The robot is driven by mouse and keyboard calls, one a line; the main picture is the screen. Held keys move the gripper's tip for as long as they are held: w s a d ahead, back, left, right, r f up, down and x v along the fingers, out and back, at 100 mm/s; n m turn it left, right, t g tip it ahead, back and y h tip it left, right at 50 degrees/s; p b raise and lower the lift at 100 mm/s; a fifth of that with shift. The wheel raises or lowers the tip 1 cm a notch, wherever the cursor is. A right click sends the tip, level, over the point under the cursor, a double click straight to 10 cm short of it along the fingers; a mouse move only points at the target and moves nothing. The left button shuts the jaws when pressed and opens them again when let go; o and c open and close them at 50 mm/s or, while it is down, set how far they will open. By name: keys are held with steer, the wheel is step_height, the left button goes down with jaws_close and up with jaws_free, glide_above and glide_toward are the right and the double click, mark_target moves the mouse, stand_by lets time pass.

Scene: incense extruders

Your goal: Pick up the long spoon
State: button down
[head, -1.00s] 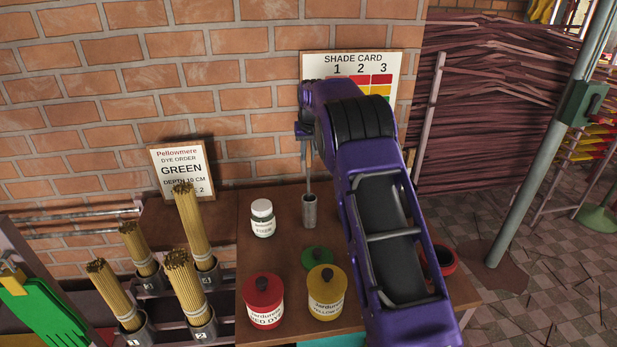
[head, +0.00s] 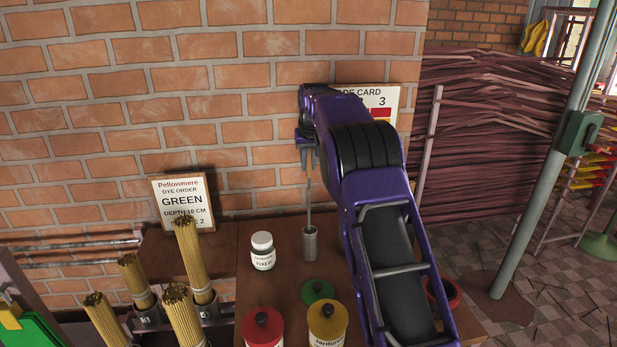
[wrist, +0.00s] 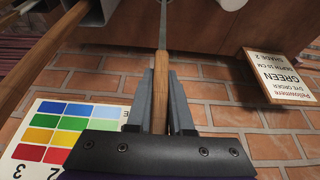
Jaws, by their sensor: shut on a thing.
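The long spoon has a wooden handle (wrist: 160,95) and a thin metal shaft (head: 309,207). My gripper (head: 308,160) is shut on the wooden handle, which shows between the two fingers in the wrist view (wrist: 161,100). The spoon hangs upright, its lower end hidden inside a grey metal cup (head: 310,245) on the brown table (head: 255,290). I cannot tell how deep the spoon sits in the cup.
A white jar (head: 262,252) stands left of the cup. A green-lidded jar (head: 318,290), a yellow jar (head: 327,325) and a red jar (head: 263,328) stand nearer. Incense bundles (head: 195,260) stand at left. A brick wall (head: 230,100) rises close behind.

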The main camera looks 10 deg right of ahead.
mark_target(309, 151)
step_height(309, 151, up, 3)
steer(key=shift+r, duration=0.1)
steer(key=shift+s+r, duration=0.15)
steer(key=shift+r, duration=0.15)
steer(key=s+b, duration=0.4)
steer(key=s, duration=1.5)
steer(key=shift+s+b, duration=0.2)
steer(key=shift+b, duration=0.1)
